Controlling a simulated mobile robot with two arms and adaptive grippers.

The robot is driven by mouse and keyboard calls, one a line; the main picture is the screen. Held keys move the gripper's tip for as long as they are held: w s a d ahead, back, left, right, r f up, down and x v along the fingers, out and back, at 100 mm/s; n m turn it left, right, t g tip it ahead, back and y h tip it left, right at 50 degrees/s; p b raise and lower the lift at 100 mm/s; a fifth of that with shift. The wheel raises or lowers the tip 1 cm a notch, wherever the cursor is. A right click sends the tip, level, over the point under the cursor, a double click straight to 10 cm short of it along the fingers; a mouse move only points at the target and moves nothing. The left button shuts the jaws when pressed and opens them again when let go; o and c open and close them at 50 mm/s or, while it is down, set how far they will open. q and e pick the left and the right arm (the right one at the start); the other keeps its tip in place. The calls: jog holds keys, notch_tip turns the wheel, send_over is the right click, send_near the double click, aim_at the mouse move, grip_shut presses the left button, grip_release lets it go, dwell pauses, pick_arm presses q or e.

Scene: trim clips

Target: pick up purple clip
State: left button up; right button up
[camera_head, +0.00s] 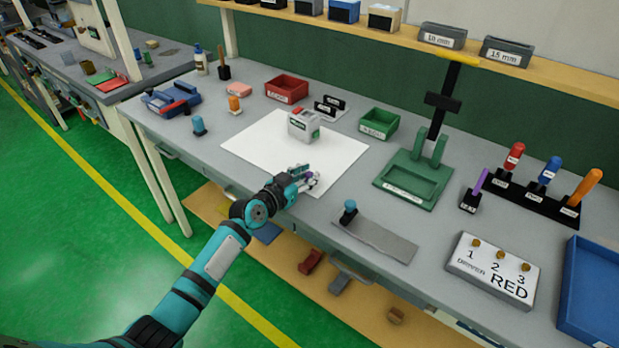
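My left gripper (309,177) reaches in from the left and is low over the near edge of the white sheet (255,155) on the bench. A small purple piece, which looks like the purple clip (307,176), shows between its fingers. The fingers cover part of the clip. I cannot tell whether they press on it or are only around it, or whether the clip rests on the sheet. My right gripper is not in view.
A grey-white box (303,126) stands on the sheet beyond my gripper. A red bin (287,89), a green bin (379,124) and a green fixture (411,181) stand around. A grey plate (376,238) with a blue knob lies to the right. Open sheet lies left of my gripper.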

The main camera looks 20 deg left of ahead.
pick_arm(q)
jog(key=shift+c, duration=1.2)
